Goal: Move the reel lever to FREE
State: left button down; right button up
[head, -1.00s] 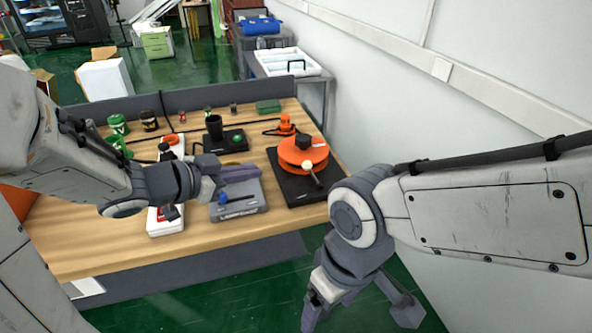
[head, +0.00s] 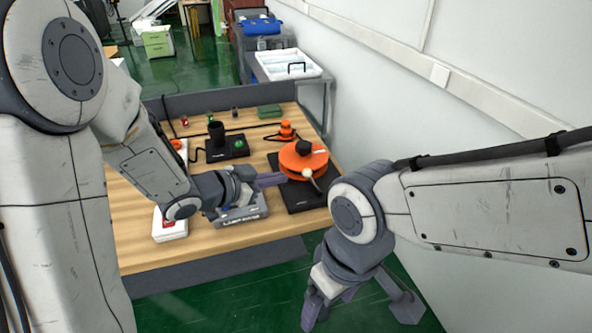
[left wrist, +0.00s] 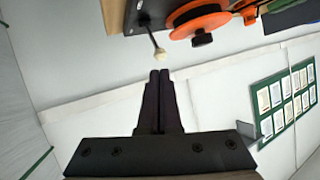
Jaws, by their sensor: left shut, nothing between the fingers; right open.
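The orange reel (head: 302,157) sits on a black base plate (head: 298,198) at the right side of the table. Its lever is a dark rod with a pale round knob (head: 307,173) on the reel's near side. No FREE marking is readable. My left gripper (head: 285,178) is shut and empty, its tips just left of the knob. In the left wrist view the closed fingertips (left wrist: 159,73) point at the lever knob (left wrist: 160,54), with a small apparent gap; I cannot tell whether they touch. My right gripper (head: 360,311) is open and empty, low in front of the table.
A grey device (head: 240,217) lies under my left gripper. A green box (head: 269,111) is at the back. The white wall (head: 385,90) runs along the right.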

aim_at(304, 173)
pick_arm(q)
jog(key=x, duration=0.6)
jog(key=shift+w+d+f, duration=0.2)
jog(key=shift+w+d, duration=0.05)
